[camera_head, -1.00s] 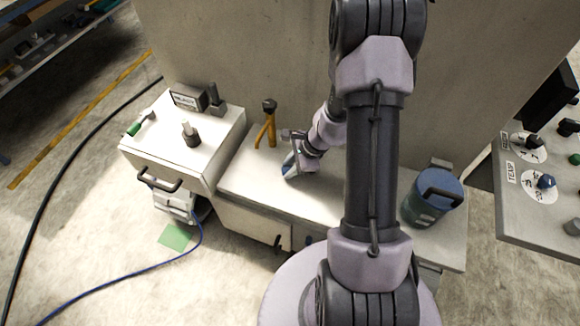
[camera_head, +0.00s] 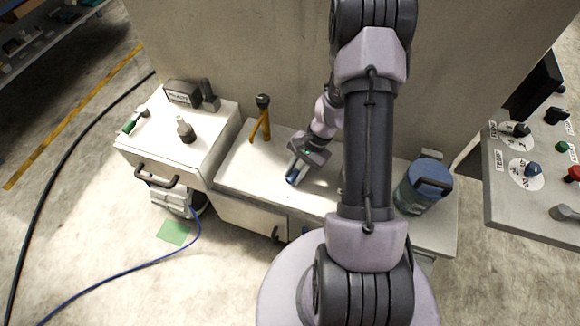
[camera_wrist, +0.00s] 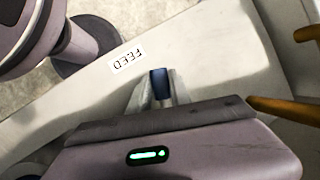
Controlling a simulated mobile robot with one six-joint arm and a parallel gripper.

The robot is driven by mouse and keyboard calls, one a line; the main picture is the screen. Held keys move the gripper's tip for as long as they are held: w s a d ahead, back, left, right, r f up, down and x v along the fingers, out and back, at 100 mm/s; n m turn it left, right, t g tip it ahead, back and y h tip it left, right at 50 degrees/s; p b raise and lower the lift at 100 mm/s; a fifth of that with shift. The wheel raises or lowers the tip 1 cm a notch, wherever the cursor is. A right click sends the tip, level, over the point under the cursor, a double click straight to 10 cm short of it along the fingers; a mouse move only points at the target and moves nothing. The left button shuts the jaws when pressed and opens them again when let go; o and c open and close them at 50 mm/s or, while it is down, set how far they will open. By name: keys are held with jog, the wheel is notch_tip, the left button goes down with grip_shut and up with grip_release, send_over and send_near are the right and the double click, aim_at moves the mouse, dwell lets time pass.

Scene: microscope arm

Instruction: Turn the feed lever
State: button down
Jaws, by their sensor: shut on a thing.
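The feed lever (camera_wrist: 160,82) shows as a blue, rounded-end handle in the wrist view. A white label reading FEED (camera_wrist: 128,58) lies on the pale surface beside it, upside down in this view. My gripper (camera_wrist: 157,88) is shut on the lever, with a grey finger on each side of it. In the head view my gripper (camera_head: 296,172) is low over the white bench top, and a blue tip shows at its fingers. The lever's base and pivot are hidden by my gripper.
A yellow stand with a black knob (camera_head: 262,118) is left of my gripper. A white cabinet (camera_head: 160,145) stands further left. A blue-lidded canister (camera_head: 424,186) is on the bench at right. A panel of knobs (camera_head: 535,175) is at far right.

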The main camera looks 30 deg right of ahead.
jog(key=shift+s+d+n+g+p, duration=0.3)
jog(key=shift+s+n+g, duration=0.2)
jog(key=shift+n, duration=0.45)
jog(key=shift+s+d+n+g+p, duration=0.2)
jog(key=shift+s+d+n+g, duration=0.3)
jog(key=shift+n, duration=0.45)
jog(key=shift+s+a, duration=0.1)
jog(key=shift+a, duration=0.05)
jog(key=c, duration=1.2)
grip_release()
jog(key=shift+r, duration=0.1)
jog(key=p+v, duration=0.4)
jog(key=v, duration=0.8)
jog(key=shift+s, duration=0.1)
